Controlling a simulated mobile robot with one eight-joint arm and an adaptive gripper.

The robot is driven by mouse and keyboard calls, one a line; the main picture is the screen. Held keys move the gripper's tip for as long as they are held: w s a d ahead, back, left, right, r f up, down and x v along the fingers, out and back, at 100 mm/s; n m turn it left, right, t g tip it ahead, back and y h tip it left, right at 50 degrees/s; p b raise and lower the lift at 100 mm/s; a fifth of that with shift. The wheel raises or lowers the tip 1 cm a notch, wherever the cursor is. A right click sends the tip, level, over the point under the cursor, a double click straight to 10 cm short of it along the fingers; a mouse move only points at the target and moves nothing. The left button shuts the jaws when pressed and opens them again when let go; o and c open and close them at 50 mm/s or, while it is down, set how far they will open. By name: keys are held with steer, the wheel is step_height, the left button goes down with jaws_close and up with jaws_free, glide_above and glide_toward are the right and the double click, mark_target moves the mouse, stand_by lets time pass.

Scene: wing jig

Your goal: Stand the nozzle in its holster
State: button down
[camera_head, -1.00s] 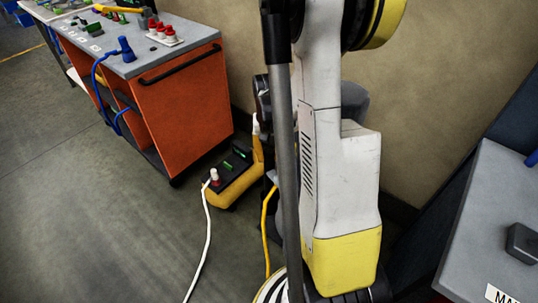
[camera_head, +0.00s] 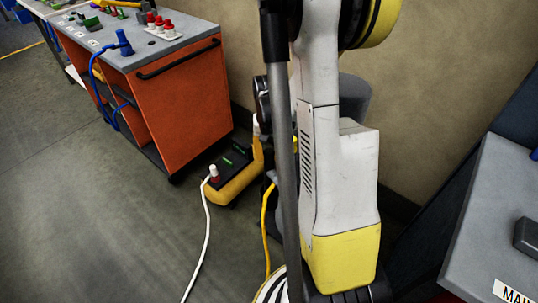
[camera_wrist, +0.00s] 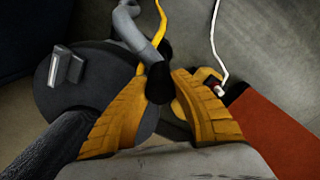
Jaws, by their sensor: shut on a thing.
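In the wrist view my gripper (camera_wrist: 164,108) shows as two ribbed yellow fingers. They are closed in on a black end piece (camera_wrist: 158,84) that runs into a bent grey tube (camera_wrist: 135,28); I take this to be the nozzle. The fingers hide part of the black piece. Beyond the left finger is a round dark drum top (camera_wrist: 75,98) with a grey block on it. I cannot tell which part is the holster. In the head view a dark grey drum (camera_head: 354,98) is mostly hidden behind my white and yellow arm, and the gripper is not clearly seen.
An orange cart (camera_head: 185,100) with blue and red connectors stands at the left. A yellow and black power box (camera_head: 236,174) lies on the floor beside it. A white cord (camera_head: 203,240) and a yellow cord (camera_head: 265,225) cross the floor. A grey table (camera_head: 490,220) is at the right.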

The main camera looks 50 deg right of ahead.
steer(key=c, duration=1.1)
jaws_free()
steer(key=shift+f, duration=0.1)
steer(key=shift+c, duration=0.2)
step_height(320, 180, up, 12)
steer(key=shift+r, duration=0.1)
